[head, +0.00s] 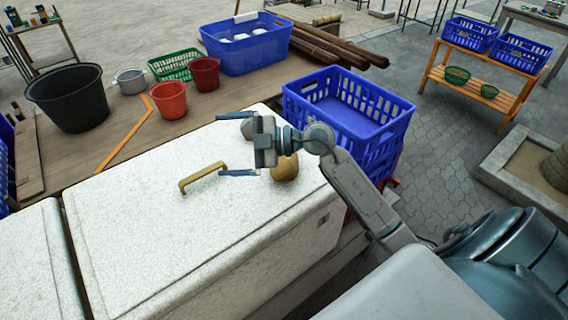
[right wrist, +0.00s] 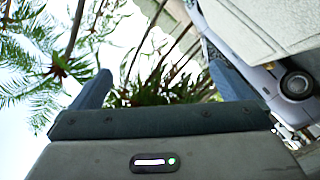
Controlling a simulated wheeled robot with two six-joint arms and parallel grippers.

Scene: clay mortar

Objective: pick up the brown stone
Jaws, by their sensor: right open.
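The brown stone (head: 285,168) sits on the white speckled lid (head: 150,235) of a large box in the head view, partly hidden by my right gripper. My right gripper (head: 237,145) is open and empty, its two blue fingers pointing left. In the picture the stone lies just behind the gripper's body, to the right of the fingers and not between them. In the right wrist view the open fingers (right wrist: 160,85) show with no stone between them. My left gripper is not in view.
A grey stone (head: 247,129) lies near the upper finger. A blue crate (head: 345,105) stands beyond the lid's right edge. The lid's left part is clear.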

